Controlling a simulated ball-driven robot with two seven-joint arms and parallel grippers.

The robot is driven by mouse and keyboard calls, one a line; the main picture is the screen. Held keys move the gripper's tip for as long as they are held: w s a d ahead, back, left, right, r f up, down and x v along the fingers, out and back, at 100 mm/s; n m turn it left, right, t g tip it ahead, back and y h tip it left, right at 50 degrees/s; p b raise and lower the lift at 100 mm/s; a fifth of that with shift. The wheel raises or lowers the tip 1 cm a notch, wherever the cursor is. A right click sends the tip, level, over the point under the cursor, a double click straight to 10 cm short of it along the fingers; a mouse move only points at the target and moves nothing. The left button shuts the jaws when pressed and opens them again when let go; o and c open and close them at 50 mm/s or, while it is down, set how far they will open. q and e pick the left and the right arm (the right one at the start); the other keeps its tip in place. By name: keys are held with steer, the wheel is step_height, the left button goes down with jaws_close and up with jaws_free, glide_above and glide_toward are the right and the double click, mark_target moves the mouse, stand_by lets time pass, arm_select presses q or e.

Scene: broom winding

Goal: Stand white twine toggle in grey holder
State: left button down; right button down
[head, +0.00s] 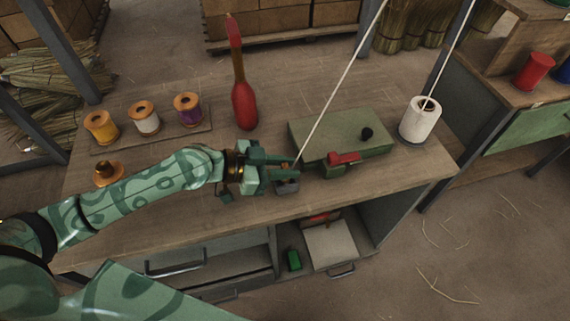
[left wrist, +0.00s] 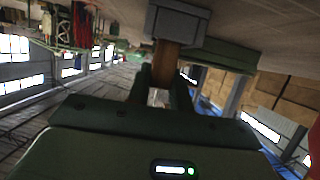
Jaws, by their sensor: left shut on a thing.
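The white twine (head: 340,85) runs from the top of the head view down to my left gripper (head: 285,165). In the left wrist view my left gripper (left wrist: 163,85) is shut on a brown wooden piece, the twine toggle (left wrist: 166,58). Its far end meets the grey holder (left wrist: 183,22), and I cannot tell how deep it sits. In the head view the grey holder (head: 288,187) is on the bench just below the gripper, and the gripper hides the toggle. My right gripper is not in view.
A green box (head: 310,140) with a black knob and a red-topped clamp (head: 344,158) stand close right of the gripper. A white twine spool (head: 420,122) is further right. A red handle (head: 244,107) stands behind. Several thread spools (head: 145,120) stand at the left.

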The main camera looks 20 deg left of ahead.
arm_select(q)
steer(key=c, duration=1.2)
jaws_free()
steer(key=v, duration=1.6)
steer(key=shift+s+a, duration=0.1)
steer(key=shift+a, duration=0.05)
